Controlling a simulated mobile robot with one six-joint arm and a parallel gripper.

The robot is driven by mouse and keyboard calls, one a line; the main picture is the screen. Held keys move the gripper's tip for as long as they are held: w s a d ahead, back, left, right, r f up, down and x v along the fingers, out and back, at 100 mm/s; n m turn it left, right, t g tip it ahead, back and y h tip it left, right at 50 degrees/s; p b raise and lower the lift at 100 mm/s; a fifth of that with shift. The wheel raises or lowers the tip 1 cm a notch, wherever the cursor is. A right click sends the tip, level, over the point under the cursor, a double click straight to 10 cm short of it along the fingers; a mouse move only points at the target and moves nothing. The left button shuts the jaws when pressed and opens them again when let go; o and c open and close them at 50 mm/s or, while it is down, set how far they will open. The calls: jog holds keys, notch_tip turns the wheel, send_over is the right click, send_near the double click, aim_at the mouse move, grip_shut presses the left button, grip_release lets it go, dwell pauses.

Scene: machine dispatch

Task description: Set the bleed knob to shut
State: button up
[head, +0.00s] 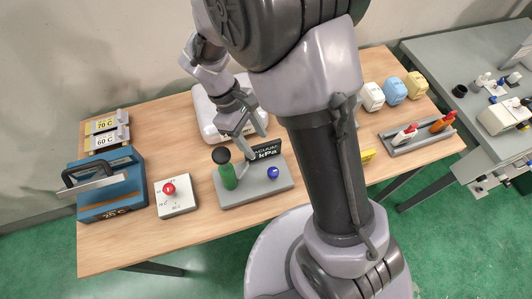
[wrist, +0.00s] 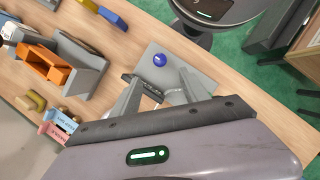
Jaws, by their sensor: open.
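The blue knob (head: 273,172) sits at the right of a grey base plate (head: 240,196), in front of a small black kPa display (head: 266,151). In the wrist view the blue knob (wrist: 159,60) shows just beyond my fingertips. My gripper (head: 247,140) is open and empty, above and behind the plate, apart from the knob. In the wrist view its two fingers (wrist: 158,80) are spread with the display partly visible between them. Any pointer or shut mark on the knob is too small to read.
A green cylinder with a black ball (head: 228,177) stands on the plate's left. A white box with a red knob (head: 168,188) and a blue case (head: 105,185) are further left. A grey tray with tools (head: 417,136) is right. Wooden table in front of the plate is clear.

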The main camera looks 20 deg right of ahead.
aim_at(273, 171)
jog(key=b+x, duration=0.3)
jog(key=x, duration=1.1)
jog(key=shift+w, duration=0.15)
grip_shut()
